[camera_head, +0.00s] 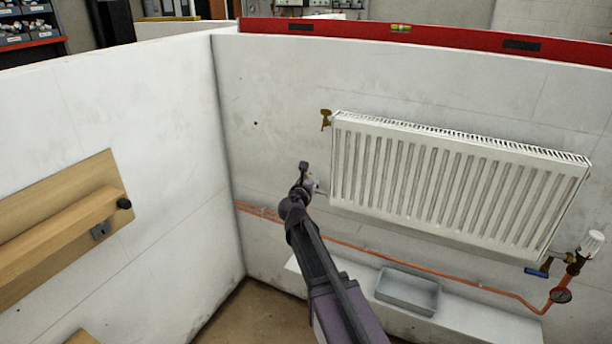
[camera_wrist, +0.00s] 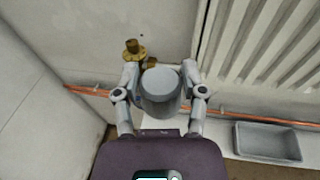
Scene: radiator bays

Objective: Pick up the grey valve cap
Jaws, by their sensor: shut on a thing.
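The grey valve cap (camera_wrist: 160,92) is a short grey cylinder in the middle of the wrist view. My gripper (camera_wrist: 160,76) has one finger on each side of it and is shut on it. In the head view my gripper (camera_head: 309,183) is near the wall, at the lower left of the radiator, and hides most of the cap. A brass valve fitting (camera_wrist: 134,50) shows just beyond the cap in the wrist view. I cannot tell whether the cap touches anything besides my fingers.
The white radiator (camera_head: 450,185) hangs to the right. A copper pipe (camera_head: 375,251) runs below it. A grey tray (camera_head: 408,292) sits on a white ledge (camera_head: 470,318). A wooden shelf (camera_head: 60,235) with a black knob (camera_head: 124,204) is on the left wall.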

